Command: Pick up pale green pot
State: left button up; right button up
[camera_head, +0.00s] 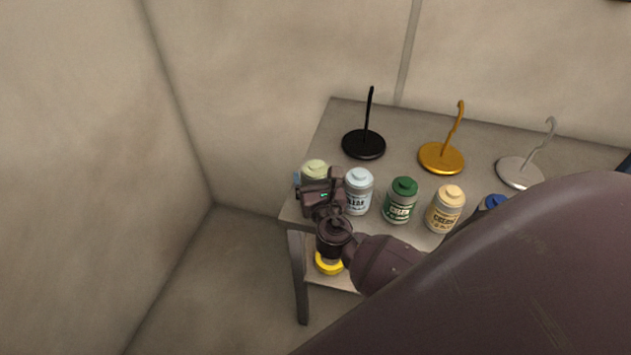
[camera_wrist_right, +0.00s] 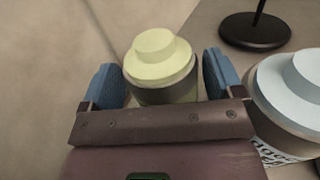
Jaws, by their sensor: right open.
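The pale green pot (camera_head: 315,169) stands at the left end of the front row on the table, its lower part hidden behind my gripper in the head view. In the right wrist view the pale green pot (camera_wrist_right: 160,62) shows its pale lid and darker body between the two blue finger pads. My right gripper (camera_head: 314,183) is open, with one finger on each side of the pot; it also shows in the wrist view (camera_wrist_right: 165,82). I cannot tell whether the pads touch the pot. My left gripper is not in view.
A light blue pot (camera_head: 358,191) stands close on the right, then a green pot (camera_head: 401,200), an orange-lidded pot (camera_head: 445,209) and a blue-lidded one (camera_head: 493,203). Black (camera_head: 363,145), gold (camera_head: 441,158) and silver (camera_head: 520,172) hook stands are behind. A yellow item (camera_head: 328,264) is below.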

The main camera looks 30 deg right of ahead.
jog(key=shift+w+d, duration=0.2)
jog(key=shift+w, duration=0.25)
jog(key=c, duration=0.9)
jog(key=shift+o, duration=0.2)
jog(key=shift+r, duration=0.1)
